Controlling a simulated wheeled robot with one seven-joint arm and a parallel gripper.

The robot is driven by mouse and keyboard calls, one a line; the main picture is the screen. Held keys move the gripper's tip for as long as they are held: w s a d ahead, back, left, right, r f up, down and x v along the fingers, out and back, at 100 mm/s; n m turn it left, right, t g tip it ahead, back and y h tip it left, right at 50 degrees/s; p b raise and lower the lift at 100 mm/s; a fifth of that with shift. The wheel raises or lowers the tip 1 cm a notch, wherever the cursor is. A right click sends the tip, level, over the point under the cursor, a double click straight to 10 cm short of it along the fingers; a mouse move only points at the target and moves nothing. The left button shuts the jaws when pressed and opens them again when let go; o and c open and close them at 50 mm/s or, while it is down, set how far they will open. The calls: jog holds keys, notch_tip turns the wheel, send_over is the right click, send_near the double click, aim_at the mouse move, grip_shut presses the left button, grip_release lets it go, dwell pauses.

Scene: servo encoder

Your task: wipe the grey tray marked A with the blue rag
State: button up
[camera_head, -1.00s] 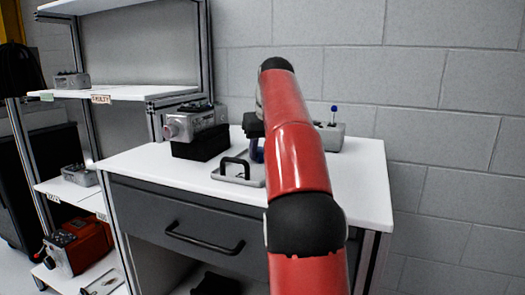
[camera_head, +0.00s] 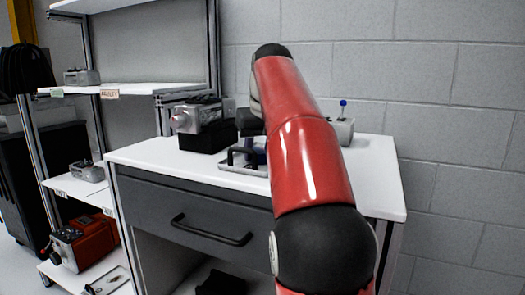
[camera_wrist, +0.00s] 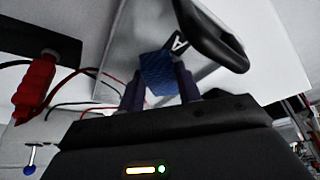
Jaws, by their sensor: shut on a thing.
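In the wrist view my gripper (camera_wrist: 160,88) is shut on the blue rag (camera_wrist: 158,72), whose textured cloth shows between the two fingers. The grey tray (camera_wrist: 120,45) lies behind the rag, with a black label marked A (camera_wrist: 180,44) and a black handle (camera_wrist: 212,40) close beside the fingers. I cannot tell whether the rag touches the tray. In the head view the tray (camera_head: 229,168) lies on the white bench top, partly hidden by my red arm. My gripper and the rag are mostly hidden there.
A grey motor unit (camera_head: 200,118) on a black block stands left of the tray. A grey box with a blue-knobbed stick (camera_head: 343,120) stands at the right. A red clip with cables (camera_wrist: 36,85) is near the gripper. Shelves (camera_head: 125,89) stand at the left; the bench's front right is clear.

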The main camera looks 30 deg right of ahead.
jog(key=shift+a, duration=0.1)
notch_tip(320, 180, up, 3)
jog(key=p, duration=0.3)
jog(key=shift+r+p, duration=0.2)
jog(key=shift+p, duration=0.15)
jog(key=shift+r, duration=1.3)
jog(key=shift+w+r, duration=0.1)
jog(key=shift+r, duration=1.4)
